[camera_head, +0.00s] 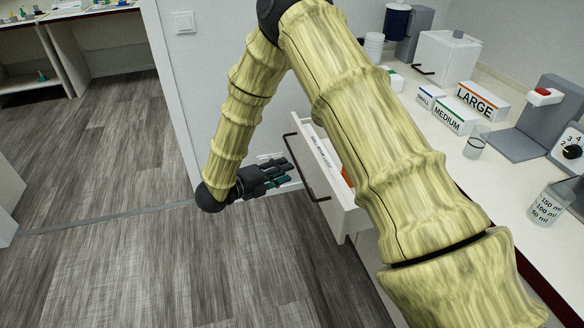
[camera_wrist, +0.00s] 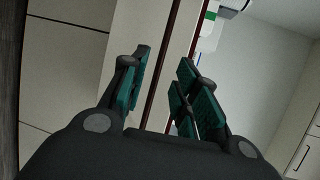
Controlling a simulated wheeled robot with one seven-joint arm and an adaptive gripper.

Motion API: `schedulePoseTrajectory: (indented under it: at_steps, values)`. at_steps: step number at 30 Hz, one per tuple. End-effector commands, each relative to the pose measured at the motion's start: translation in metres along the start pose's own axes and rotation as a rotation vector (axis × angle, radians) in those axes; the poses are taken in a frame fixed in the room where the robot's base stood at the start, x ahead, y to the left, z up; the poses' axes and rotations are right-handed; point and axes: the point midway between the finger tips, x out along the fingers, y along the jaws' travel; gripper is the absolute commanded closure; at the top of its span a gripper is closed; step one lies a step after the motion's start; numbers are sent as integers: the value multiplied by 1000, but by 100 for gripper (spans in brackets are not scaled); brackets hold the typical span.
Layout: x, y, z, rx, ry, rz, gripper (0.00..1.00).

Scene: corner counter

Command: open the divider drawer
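The drawer (camera_head: 345,217) stands pulled out from the counter, with a white front and a dark bar handle (camera_head: 306,172). A small label with print too small to read lies along its top, and something orange (camera_head: 347,177) shows inside. My arm hides part of the drawer. My gripper (camera_head: 281,174) is just left of the handle, its fingers pointing toward it; whether they touch the handle I cannot tell. In the wrist view my gripper (camera_wrist: 163,72) has its teal-padded fingers spread apart, with nothing clearly held between them.
The counter above holds SMALL, MEDIUM (camera_head: 455,115) and LARGE (camera_head: 477,101) boxes, a clear cup (camera_head: 474,147), a measuring beaker (camera_head: 545,205) and a grey machine (camera_head: 540,122). A white wall (camera_head: 205,70) stands behind my gripper. The wooden floor (camera_head: 120,240) at left is free.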

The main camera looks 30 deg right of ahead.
Motion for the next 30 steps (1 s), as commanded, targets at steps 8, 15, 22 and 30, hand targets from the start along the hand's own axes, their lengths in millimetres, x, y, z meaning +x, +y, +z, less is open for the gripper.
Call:
schedulePoseTrajectory:
  at_steps: [8, 15, 22, 30]
  values:
    - [-43, 0, 0, 1, -1, 0, 70]
    - [-57, 0, 0, 0, 0, 0, 70]
    - [-58, 0, 0, 0, 1, 0, 70]
    - [-57, 1, -1, -6, -3, 2, 70]
